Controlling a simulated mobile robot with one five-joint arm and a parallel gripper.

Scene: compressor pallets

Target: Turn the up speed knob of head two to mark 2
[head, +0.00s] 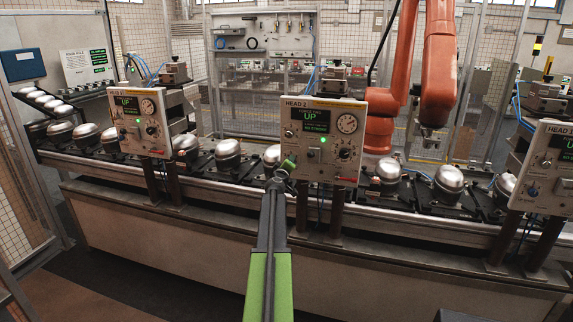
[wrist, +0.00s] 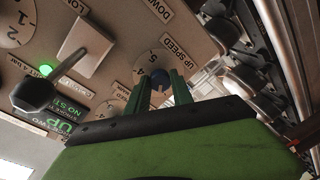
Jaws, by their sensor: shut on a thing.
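The Head 2 panel (head: 325,165) stands in the middle of the head view, with a green display reading UP and a lit green lamp. My arm reaches up to its lower left side, where my gripper (head: 287,166) covers the spot. In the wrist view the up speed knob (wrist: 160,77) is dark blue, beside its UP SPEED label (wrist: 173,48). My gripper (wrist: 160,88) is shut on this knob, one green finger on either side. Scale numbers 4 and 5 show left of the knob. Its pointer and mark 2 cannot be made out.
A grey lever plate (wrist: 88,48) with a black ball end (wrist: 34,94) stands out from the panel near my gripper. Similar panels stand at left (head: 138,122) and right (head: 546,172). Silver compressors (head: 228,148) sit along the conveyor behind. An orange robot arm (head: 438,65) is beyond.

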